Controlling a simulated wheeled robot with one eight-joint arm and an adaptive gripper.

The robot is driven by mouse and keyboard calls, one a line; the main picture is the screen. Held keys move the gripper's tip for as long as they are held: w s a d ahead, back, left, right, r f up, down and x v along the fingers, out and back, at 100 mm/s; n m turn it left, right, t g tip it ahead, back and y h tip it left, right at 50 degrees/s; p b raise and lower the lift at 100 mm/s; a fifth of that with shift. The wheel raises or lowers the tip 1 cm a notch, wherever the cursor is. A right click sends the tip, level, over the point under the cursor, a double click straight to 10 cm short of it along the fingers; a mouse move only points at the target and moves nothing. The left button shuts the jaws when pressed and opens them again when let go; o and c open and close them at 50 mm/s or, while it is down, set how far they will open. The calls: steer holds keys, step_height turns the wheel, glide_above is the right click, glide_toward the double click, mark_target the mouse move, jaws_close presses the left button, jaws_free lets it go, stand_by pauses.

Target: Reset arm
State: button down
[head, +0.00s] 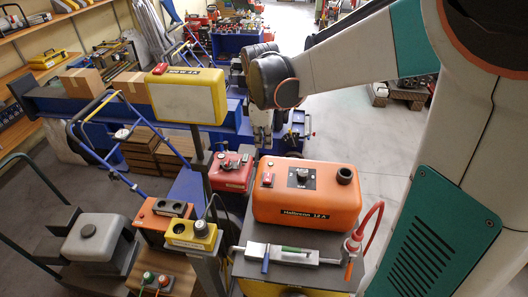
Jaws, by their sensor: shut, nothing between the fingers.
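My arm (345,65) comes in from the right side of the head view and bends down near the middle. My gripper (263,138) hangs from the dark wrist joint and points down, behind the orange machine as seen from here. It is small in the picture; its fingers look shut with nothing held. It appears apart from the orange machine (305,193) marked "Halbozon 12 A" and from the red box (231,171).
A yellow-framed panel (187,96) on a post stands left of my gripper. Nearer are a yellow control box (191,235), an orange box (164,213) and a grey machine (92,236). Shelves (60,35) line the left wall. Grey floor (350,135) lies open behind the orange machine.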

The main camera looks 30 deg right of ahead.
steer(key=shift+w+d+r, duration=0.1)
steer(key=shift+d+r, duration=0.05)
steer(key=shift+r, duration=0.65)
steer(key=shift+w+d+r, duration=0.1)
steer(key=shift+r, duration=0.7)
steer(key=s+a+f+m+t+b, duration=0.3)
steer(key=s+f+m+b, duration=0.1)
steer(key=s, duration=0.5)
steer(key=s+a+f+m+t+b, duration=0.2)
steer(key=s+a+f+m+b, duration=0.2)
steer(key=s, duration=0.5)
steer(key=m+b, duration=0.2)
steer(key=m, duration=0.1)
steer(key=shift+t+y, duration=0.4)
